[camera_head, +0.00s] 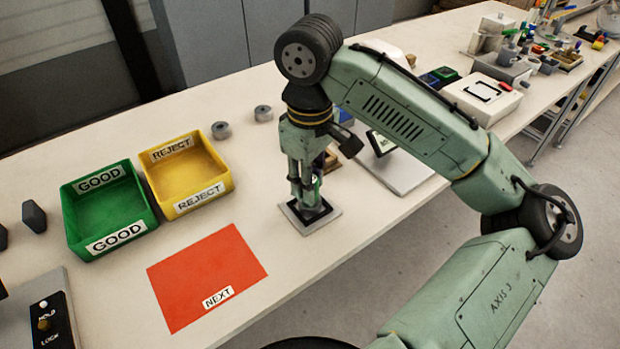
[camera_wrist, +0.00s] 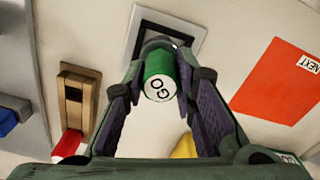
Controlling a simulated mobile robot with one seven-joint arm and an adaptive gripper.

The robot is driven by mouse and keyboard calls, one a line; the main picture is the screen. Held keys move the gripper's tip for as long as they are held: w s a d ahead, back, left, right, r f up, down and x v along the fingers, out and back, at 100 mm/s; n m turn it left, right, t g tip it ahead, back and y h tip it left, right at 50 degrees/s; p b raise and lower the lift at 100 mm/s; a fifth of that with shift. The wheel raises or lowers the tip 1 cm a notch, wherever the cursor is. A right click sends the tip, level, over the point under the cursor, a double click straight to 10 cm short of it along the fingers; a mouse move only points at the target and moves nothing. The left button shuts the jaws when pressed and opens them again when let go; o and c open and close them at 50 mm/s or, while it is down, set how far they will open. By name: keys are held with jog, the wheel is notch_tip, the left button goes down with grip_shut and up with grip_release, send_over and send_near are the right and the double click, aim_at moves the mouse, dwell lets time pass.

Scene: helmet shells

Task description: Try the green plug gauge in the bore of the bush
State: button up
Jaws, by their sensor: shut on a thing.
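The green plug gauge (camera_wrist: 160,76), marked GO on its end, is between the fingers of my gripper (camera_wrist: 158,88) in the wrist view. My gripper is shut on it. A grey round part (camera_wrist: 157,42), which looks like the bush, shows at the gauge's far end, over the dark square nest plate (camera_wrist: 139,32). In the head view my gripper (camera_head: 309,190) points down over this nest plate (camera_head: 334,216). The fingers hide most of the gauge and bush. I cannot tell whether the gauge is in the bore.
The green GOOD tray (camera_head: 72,220) and yellow REJECT tray (camera_head: 152,192) stand left. Two grey bushes (camera_head: 221,130) (camera_head: 263,113) lie behind them. A red NEXT mat (camera_head: 205,275) lies bare in front. A wooden block (camera_wrist: 76,105) stands close to the nest.

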jog(key=shift+r+p, duration=2.75)
jog(key=shift+p, duration=0.25)
